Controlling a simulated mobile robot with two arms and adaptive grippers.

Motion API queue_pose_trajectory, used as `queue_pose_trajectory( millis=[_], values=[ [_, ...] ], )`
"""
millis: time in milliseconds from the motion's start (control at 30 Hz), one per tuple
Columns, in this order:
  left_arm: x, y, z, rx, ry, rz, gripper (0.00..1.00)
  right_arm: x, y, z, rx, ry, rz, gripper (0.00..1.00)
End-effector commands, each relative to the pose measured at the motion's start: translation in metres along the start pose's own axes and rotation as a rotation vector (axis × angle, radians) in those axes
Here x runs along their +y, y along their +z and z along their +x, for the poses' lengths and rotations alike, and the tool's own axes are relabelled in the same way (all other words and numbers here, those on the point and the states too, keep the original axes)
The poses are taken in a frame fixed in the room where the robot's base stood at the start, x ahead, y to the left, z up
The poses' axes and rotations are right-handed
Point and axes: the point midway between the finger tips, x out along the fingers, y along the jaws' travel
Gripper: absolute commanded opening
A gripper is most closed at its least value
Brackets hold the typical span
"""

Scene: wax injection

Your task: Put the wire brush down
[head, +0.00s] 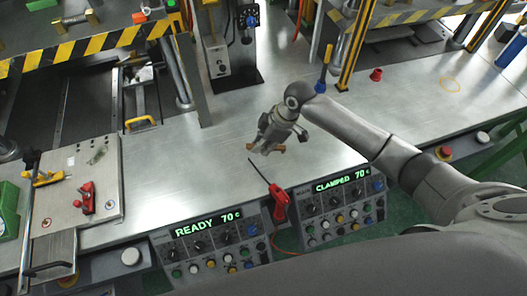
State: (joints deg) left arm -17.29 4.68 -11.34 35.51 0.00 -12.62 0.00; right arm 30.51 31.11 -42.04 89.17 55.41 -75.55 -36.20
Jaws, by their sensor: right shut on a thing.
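My right gripper (268,146) hangs over the middle of the steel bench (180,165), pointing down. It is shut on a small brown-orange thing (278,149), which I take to be the wire brush. Only bits of it show at the fingertips; the fingers hide the rest. I cannot tell whether it touches the bench. My left gripper is not in view.
A red-handled tool (278,203) with a thin dark rod lies just in front of the gripper. Control boxes (213,243) (340,208) line the front edge. A yellow-handled tool (326,62) and red cup (376,74) stand behind. Bench left of the gripper is clear.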

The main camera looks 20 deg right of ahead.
Motion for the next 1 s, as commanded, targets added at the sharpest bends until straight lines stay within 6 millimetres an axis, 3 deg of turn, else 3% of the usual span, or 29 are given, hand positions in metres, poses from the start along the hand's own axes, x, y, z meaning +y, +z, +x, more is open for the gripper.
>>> queue_pose_trajectory(
  millis=[400, 1000],
  values=[
    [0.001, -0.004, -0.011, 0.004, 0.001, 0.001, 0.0, 0.0, 0.018, 0.042, -0.001, 0.0, 0.003, 0.0],
    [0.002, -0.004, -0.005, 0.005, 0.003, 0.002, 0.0, 0.0, 0.023, 0.055, -0.001, 0.001, 0.001, 0.0]
  ],
)
